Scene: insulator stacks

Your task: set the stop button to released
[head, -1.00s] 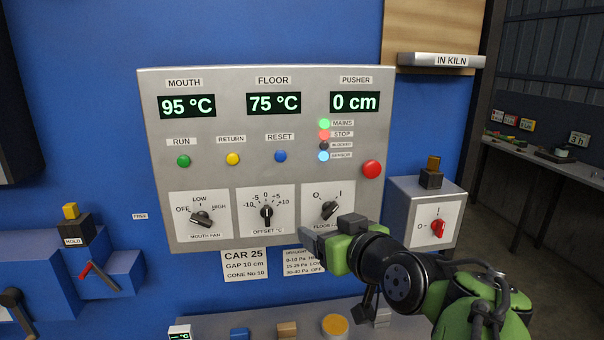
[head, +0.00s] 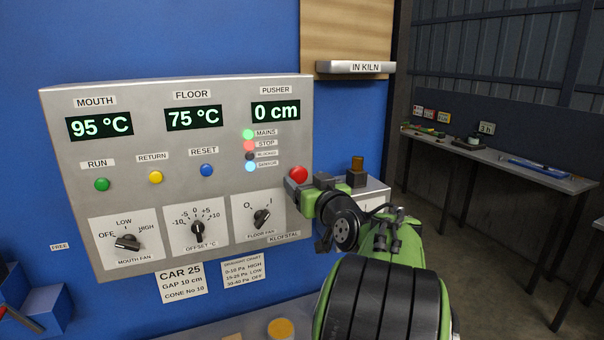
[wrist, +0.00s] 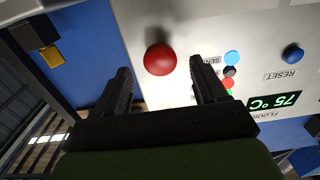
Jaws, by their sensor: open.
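The stop button is a red mushroom knob (head: 299,174) at the right edge of the grey control panel (head: 225,185). In the wrist view the red knob (wrist: 160,59) shows between my two open fingers, near their tips. My gripper (head: 300,192) is just below and in front of the knob in the head view and covers part of the panel's edge there. My gripper (wrist: 160,68) is open and empty. Whether a finger touches the knob cannot be told. The lamp labelled STOP (head: 249,145) glows red.
Indicator lamps sit left of the knob, with the blue RESET button (head: 207,170) further left. The floor fan dial (head: 262,218) is below left. A grey box with an amber-topped block (head: 357,172) stands at right, behind my arm. A workbench (head: 500,155) is far right.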

